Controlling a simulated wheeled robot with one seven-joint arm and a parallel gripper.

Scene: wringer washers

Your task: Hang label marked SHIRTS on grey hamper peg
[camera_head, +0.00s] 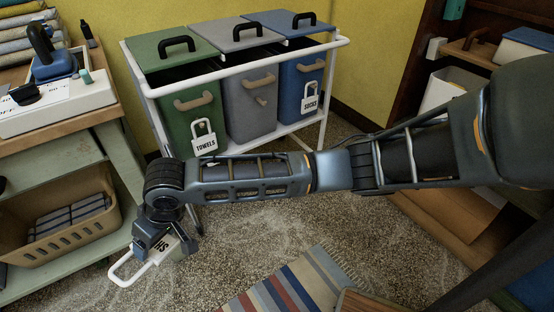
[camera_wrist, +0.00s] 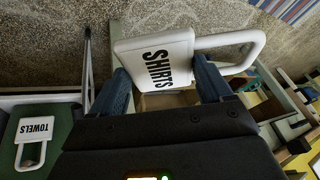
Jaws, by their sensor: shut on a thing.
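My gripper (camera_head: 158,238) is shut on the white SHIRTS label (camera_head: 165,250), held low over the floor left of the hampers. In the wrist view the SHIRTS label (camera_wrist: 158,62) shows its black lettering between the fingers, with its loop handle to the right. The grey hamper (camera_head: 250,108) stands in the middle of the white frame, between green and blue hampers. Its small peg (camera_head: 261,101) is bare, below a tan handle (camera_head: 259,81). A TOWELS label (camera_head: 204,138) hangs on the green hamper (camera_head: 181,105); a SOCKS label (camera_head: 310,98) hangs on the blue hamper (camera_head: 300,90).
A white rail (camera_head: 240,67) runs around the hampers. A bench (camera_head: 60,155) with a tan basket (camera_head: 65,222) stands at left. A striped rug (camera_head: 295,285) lies in front, and a dark shelf unit (camera_head: 415,70) stands at right. Speckled floor (camera_head: 240,230) is open between them.

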